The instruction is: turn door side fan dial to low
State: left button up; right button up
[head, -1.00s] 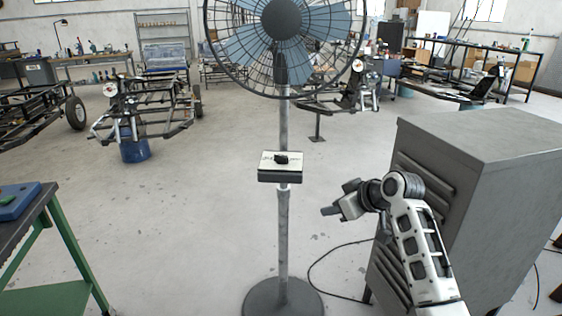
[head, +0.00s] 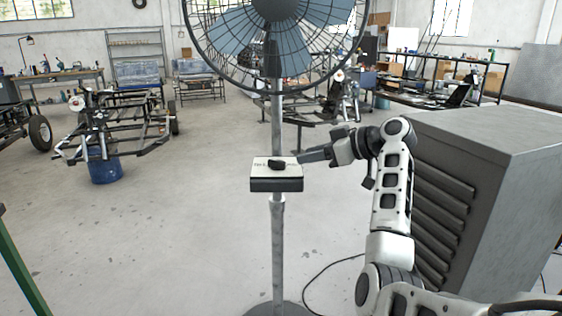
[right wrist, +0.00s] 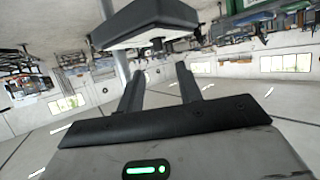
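A pedestal fan (head: 279,110) stands upright in the middle of the head view. Its control box (head: 276,185) is on the pole, with a pale labelled top and a black dial (head: 276,165) on it. The label is too small to read. My right gripper (head: 312,155) is just right of the box, pointing left toward the dial. In the right wrist view the box (right wrist: 145,24) and the dial (right wrist: 157,44) appear beyond the two spread fingers (right wrist: 157,85), with nothing between them. The gripper looks apart from the dial. My left gripper is out of view.
A grey metal cabinet (head: 490,150) stands close to my right arm. A black cable (head: 325,268) lies on the floor beside the fan. A vehicle frame (head: 115,135) and a blue drum (head: 105,167) are at back left. Floor left of the fan is clear.

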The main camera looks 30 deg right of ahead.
aim_at(279, 161)
jog(key=x, duration=0.9)
grip_shut()
